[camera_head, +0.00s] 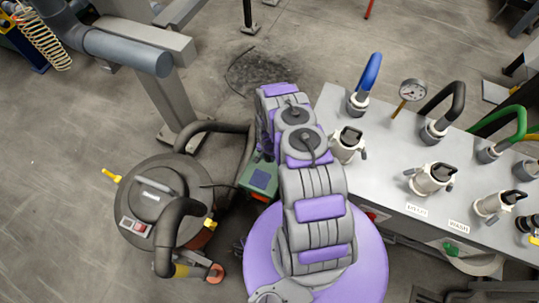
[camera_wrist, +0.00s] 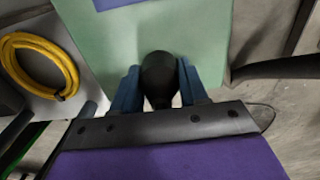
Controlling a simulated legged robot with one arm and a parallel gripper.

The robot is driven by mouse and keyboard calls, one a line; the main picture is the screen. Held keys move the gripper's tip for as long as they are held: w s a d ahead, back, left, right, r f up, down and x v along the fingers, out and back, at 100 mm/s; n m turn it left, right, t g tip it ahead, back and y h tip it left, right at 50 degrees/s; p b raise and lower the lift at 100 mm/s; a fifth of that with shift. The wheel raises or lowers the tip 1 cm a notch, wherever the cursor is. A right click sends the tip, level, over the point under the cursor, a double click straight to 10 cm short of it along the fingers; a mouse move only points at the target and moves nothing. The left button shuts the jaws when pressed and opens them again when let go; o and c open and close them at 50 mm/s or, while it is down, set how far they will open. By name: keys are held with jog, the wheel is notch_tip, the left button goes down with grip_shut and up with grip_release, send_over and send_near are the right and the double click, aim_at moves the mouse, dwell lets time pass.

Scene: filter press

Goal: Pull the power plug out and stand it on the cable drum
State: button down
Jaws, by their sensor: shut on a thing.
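My gripper (camera_wrist: 158,98) shows in the wrist view, its blue fingers closed on both sides of a dark rounded thing, apparently the power plug (camera_wrist: 158,72). A light green surface (camera_wrist: 110,45) lies behind it. I cannot tell whether the plug is seated in anything, as its far end is hidden. In the head view my arm hides the gripper and the plug. I cannot pick out a cable drum for certain in either view.
In the head view, a round grey-topped machine (camera_head: 152,196) with a thick dark hose stands left of my base. A green box (camera_head: 262,179) sits between it and my arm. A grey bench (camera_head: 385,170) with valves stands right. A yellow coil (camera_wrist: 66,58) hangs left in the wrist view.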

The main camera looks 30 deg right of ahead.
jog(key=shift+d+f, duration=0.1)
jog(key=shift+d, duration=0.7)
jog(key=shift+a, duration=0.8)
jog(key=shift+d+p, duration=0.3)
jog(key=shift+d, duration=0.3)
jog(key=shift+a, duration=0.1)
jog(key=shift+a, duration=0.25)
jog(key=shift+d, duration=0.45)
jog(key=shift+a, duration=0.15)
